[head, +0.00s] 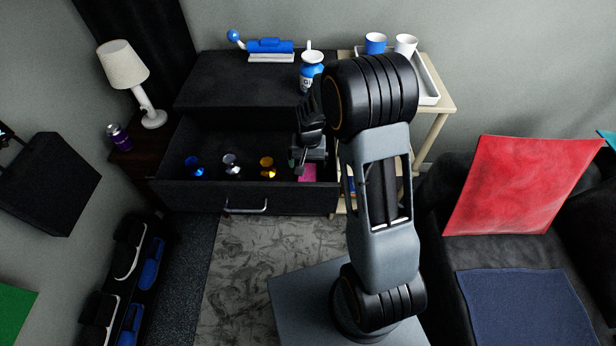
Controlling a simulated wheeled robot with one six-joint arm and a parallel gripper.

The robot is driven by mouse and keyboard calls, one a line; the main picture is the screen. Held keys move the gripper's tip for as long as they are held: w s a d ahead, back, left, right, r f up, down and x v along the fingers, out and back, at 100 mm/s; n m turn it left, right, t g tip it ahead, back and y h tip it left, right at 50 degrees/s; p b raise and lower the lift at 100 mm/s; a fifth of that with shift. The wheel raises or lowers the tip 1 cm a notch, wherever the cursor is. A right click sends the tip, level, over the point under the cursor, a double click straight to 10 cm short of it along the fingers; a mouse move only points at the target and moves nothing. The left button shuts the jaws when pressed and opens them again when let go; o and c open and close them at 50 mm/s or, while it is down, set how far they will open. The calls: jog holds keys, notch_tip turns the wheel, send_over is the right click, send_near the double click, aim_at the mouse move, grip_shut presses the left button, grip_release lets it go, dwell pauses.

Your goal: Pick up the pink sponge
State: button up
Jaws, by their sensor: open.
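The pink sponge (308,174) lies inside the open drawer (190,193) of the black cabinet, at the drawer's right end. My gripper (307,172) hangs over the drawer just above the sponge and hides part of it. It is open, with nothing seen between its fingers. I cannot tell from this view whether the fingertips touch the sponge.
A blue item (194,167), a silver item (231,165) and a gold item (267,167) stand left of the sponge in the drawer. A blue-and-white jar (311,70) is on the cabinet top. A light wooden cart (437,98) stands at right.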

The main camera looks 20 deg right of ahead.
aim_at(308, 170)
jog(key=shift+w+f, duration=0.2)
jog(key=shift+f, duration=2.5)
jog(key=shift+c, duration=0.4)
jog(key=c, duration=0.9)
